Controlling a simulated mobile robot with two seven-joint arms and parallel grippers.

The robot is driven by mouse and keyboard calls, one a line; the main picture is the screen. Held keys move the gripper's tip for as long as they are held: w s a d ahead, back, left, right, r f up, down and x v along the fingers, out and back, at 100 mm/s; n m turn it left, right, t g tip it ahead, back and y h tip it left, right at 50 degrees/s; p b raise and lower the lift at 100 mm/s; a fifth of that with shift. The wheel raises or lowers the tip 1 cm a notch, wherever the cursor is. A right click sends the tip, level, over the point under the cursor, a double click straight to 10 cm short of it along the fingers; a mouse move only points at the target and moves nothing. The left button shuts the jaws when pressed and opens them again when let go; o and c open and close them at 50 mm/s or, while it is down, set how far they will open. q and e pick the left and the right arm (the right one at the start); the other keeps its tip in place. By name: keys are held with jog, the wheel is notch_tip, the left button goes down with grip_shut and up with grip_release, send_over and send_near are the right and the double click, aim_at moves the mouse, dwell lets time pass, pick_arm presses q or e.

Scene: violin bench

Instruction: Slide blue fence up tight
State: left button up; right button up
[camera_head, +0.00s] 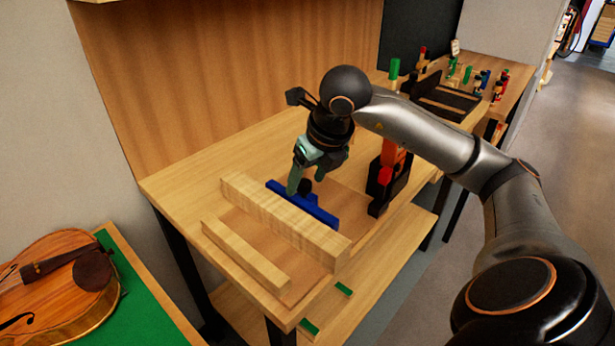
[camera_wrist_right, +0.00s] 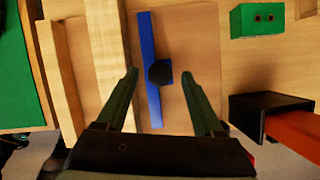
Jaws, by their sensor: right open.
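The blue fence (camera_head: 318,212) is a long blue bar with a dark round knob (camera_head: 305,187) on it. It lies beside a thick pale wooden block (camera_head: 285,217) on the bench. In the right wrist view the blue fence (camera_wrist_right: 149,40) runs up the picture, with a narrow strip of board between it and the block (camera_wrist_right: 97,50). The black knob (camera_wrist_right: 160,73) sits between the fingers of my right gripper (camera_wrist_right: 160,78). That gripper (camera_head: 311,188) is open over the fence, and I see no finger touching the knob. My left gripper is not in view.
A thinner wooden strip (camera_head: 244,257) lies nearer the front. A black holder with an orange-red part (camera_head: 392,165) stands to the right. A green block (camera_wrist_right: 257,20) lies nearby. A violin (camera_head: 62,285) rests on a green surface at left.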

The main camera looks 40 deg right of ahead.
pick_arm(q)
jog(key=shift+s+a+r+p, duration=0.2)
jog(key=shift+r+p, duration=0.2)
jog(key=shift+p, duration=0.3)
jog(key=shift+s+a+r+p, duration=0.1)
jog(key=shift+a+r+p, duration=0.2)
jog(key=shift+p, duration=0.4)
pick_arm(e)
jog(key=v, duration=1.2)
jog(key=shift+r, duration=0.25)
